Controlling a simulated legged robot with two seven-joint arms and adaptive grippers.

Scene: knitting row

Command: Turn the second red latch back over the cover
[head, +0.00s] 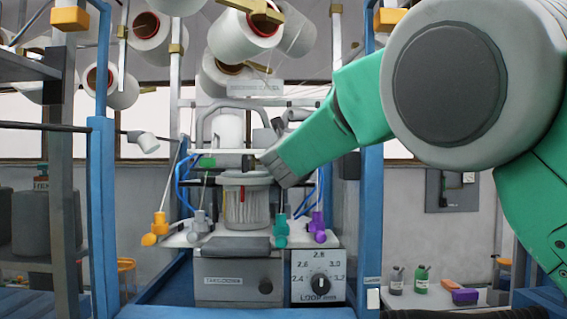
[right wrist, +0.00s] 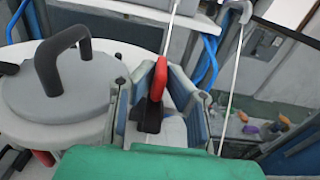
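A red latch (right wrist: 158,80) with a dark base stands up between the fingers of my right gripper (right wrist: 160,88) in the right wrist view. The fingers are apart, one on each side of it; I cannot see clear contact. The round grey cover (right wrist: 70,88) with a dark arched handle lies just left of the gripper. A second red piece (right wrist: 42,157) shows at the cover's lower edge, partly hidden. In the head view my right gripper (head: 284,172) reaches down to the right side of the ribbed cylinder (head: 246,208), where the latch is hidden. My left gripper is out of view.
Blue posts (head: 103,200) flank the machine. Yarn cones (head: 240,35) hang above it. Purple (head: 318,222), teal (head: 281,230) and orange (head: 158,226) yarn feeders stand around the plate. Thin rods and blue tubes (right wrist: 207,62) run close to the right gripper.

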